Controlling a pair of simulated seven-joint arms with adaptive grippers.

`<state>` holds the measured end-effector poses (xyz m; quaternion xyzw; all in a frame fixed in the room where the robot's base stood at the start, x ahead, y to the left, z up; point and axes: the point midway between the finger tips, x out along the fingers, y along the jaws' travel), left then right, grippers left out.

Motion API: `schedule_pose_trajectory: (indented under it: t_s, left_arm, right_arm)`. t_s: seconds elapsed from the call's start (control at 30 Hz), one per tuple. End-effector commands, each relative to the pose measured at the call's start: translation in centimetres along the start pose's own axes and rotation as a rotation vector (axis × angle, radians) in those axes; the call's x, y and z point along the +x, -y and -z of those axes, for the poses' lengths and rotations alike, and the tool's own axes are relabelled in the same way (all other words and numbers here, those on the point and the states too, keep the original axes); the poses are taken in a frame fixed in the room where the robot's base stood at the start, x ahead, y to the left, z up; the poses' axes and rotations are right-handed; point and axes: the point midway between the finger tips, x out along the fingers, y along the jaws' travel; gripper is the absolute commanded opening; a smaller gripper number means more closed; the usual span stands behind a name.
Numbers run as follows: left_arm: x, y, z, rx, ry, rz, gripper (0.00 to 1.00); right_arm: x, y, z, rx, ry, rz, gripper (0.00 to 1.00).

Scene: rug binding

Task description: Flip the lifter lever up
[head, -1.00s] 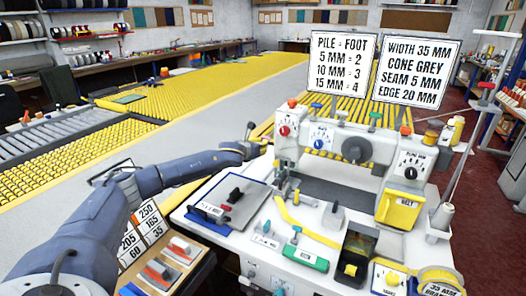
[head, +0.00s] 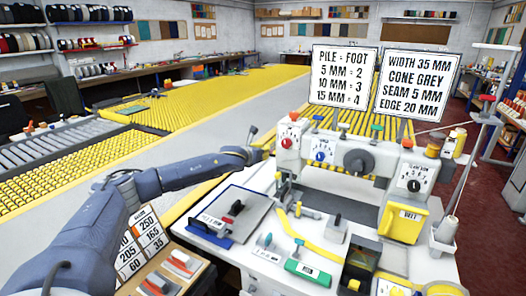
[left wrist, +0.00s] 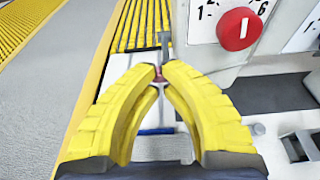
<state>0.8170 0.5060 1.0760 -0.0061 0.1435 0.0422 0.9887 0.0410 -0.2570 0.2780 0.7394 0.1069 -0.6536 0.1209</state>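The white binding machine (head: 350,160) stands at the right of the head view. My left gripper (head: 262,152) is at its left end, beside the red dial (head: 290,144). In the left wrist view, the yellow fingers of my left gripper (left wrist: 159,74) come together at their tips around a small red end, apparently that of the lifter lever (left wrist: 159,73). A thin grey upright bar (left wrist: 164,44) shows just beyond the tips. The fingers hide most of the lever, and the head view does not show it clearly. My right gripper is in neither view.
The red dial (left wrist: 239,29) is close to the right of the fingers. A tray with a black-handled tool (head: 232,212), a green-based part (head: 307,272) and a yellow bin (head: 402,217) are on the machine table. A yellow roller conveyor (head: 200,92) runs behind.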

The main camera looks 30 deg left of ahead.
Motion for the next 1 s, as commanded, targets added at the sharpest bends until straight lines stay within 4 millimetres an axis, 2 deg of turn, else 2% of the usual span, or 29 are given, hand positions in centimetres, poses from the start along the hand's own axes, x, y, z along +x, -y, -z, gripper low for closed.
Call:
schedule_pose_trajectory:
  t_s: [0.77,1.0]
  left_arm:
    - [0.0,0.0,0.1,0.0,0.0,0.0,0.0]
    - [0.5,0.1,2.1,0.001,-0.003,0.001,0.0]
  right_arm:
    - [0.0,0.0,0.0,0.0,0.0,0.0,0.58]
    - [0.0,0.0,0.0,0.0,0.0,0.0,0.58]
